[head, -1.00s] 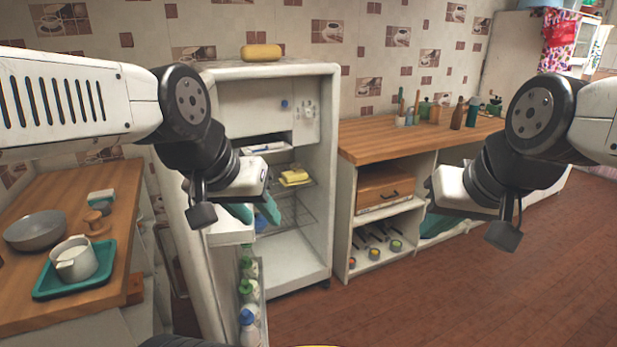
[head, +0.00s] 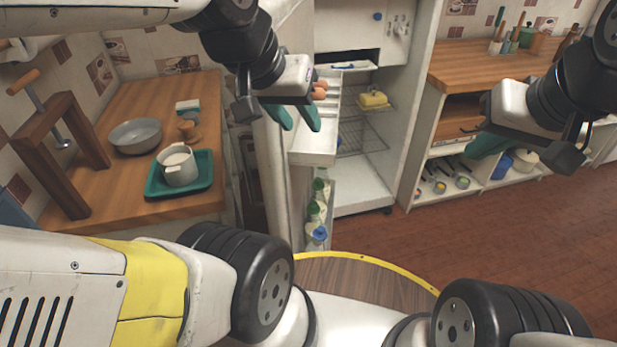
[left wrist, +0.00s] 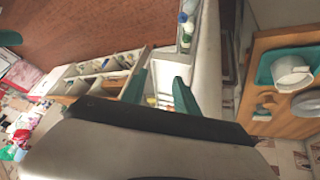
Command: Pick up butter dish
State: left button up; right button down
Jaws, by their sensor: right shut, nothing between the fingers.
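The butter dish (head: 373,99), with a yellow lid, sits on the upper wire shelf inside the open fridge in the head view. My left gripper (head: 298,129) is open and empty, left of the dish, over the fridge's open door with its egg shelf. Its parted teal fingers also show in the left wrist view (left wrist: 161,78); I cannot make out the dish clearly there. My right gripper (head: 484,148) is shut and empty, in front of the low cabinet to the right of the fridge.
The fridge door (head: 299,200) stands open with bottles in its lower rack. On the left, a wooden counter (head: 112,196) holds a teal tray (head: 206,184) with a white pot, a grey bowl (head: 136,136) and a wooden stand. A wooden-topped cabinet (head: 478,67) stands right of the fridge. The floor before it is clear.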

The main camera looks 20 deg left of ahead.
aim_at(374, 99)
jog(key=k+j, duration=0.1)
jog(key=j, duration=1.05)
jog(key=k, duration=0.55)
jog(key=i+l+z, duration=0.15)
jog(key=l, duration=0.2)
jog(key=l+z, duration=0.15)
jog(key=l, duration=0.2)
jog(key=i+l+z, duration=0.35)
jog(key=i+l, duration=0.2)
jog(key=i+l+z, duration=0.35)
jog(key=i, duration=0.3)
jog(key=i+l+u, duration=0.2)
jog(key=i, duration=0.3)
jog(key=i+u, duration=0.25)
jog(key=i, duration=0.2)
jog(key=i+u, duration=0.25)
jog(key=u, duration=0.2)
jog(key=i+l+u, duration=0.2)
jog(key=u, duration=0.25)
jog(key=i+l+u, duration=0.2)
jog(key=u, duration=0.25)
jog(key=i+l+u, duration=0.15)
jog(key=l+u, duration=0.15)
jog(key=u, duration=0.15)
